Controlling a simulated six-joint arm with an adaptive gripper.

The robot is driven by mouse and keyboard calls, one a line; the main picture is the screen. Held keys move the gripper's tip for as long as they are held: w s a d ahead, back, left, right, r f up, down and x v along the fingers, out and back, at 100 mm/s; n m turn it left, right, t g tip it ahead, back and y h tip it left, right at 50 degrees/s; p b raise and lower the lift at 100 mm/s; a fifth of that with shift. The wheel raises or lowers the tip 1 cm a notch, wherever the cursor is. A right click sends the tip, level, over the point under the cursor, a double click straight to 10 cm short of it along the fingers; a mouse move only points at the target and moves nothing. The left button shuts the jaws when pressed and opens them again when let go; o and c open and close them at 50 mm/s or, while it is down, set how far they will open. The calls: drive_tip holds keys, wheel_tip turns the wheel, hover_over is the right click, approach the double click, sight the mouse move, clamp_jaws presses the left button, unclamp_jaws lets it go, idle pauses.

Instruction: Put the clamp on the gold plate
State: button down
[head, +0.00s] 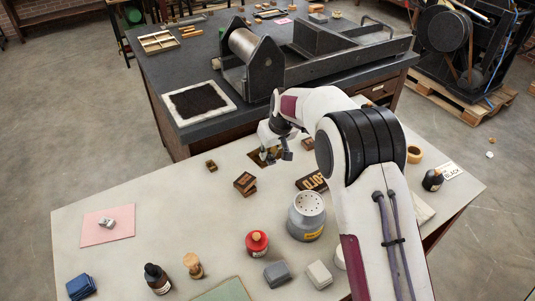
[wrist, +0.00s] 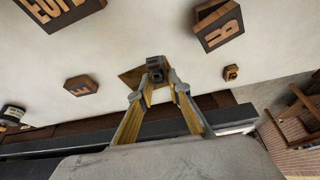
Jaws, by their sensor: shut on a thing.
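My gripper (head: 273,152) is low over the far edge of the pale table in the head view, shut on a small dark grey clamp. In the wrist view, the clamp (wrist: 155,69) sits between the fingertips of my gripper (wrist: 158,82). Whether the clamp touches the plate, I cannot tell.
Wooden letter blocks (head: 245,181) lie near my gripper, with a small block (head: 211,166) to its left. A pink sheet (head: 96,229) lies at left. The dark press table (head: 196,131) stands behind.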

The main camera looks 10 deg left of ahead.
drive_tip(key=w+a+r, duration=0.3)
drive_tip(key=w+r, duration=0.1)
drive_tip(key=shift+w+r+n, duration=0.15)
drive_tip(key=shift+r+n, duration=0.2)
drive_tip(key=shift+n, duration=0.05)
drive_tip(key=shift+f, duration=0.1)
idle(0.4)
drive_tip(key=shift+f, duration=2.4)
drive_tip(key=shift+f, duration=0.1)
drive_tip(key=shift+f, duration=2.45)
drive_tip(key=shift+f, duration=0.1)
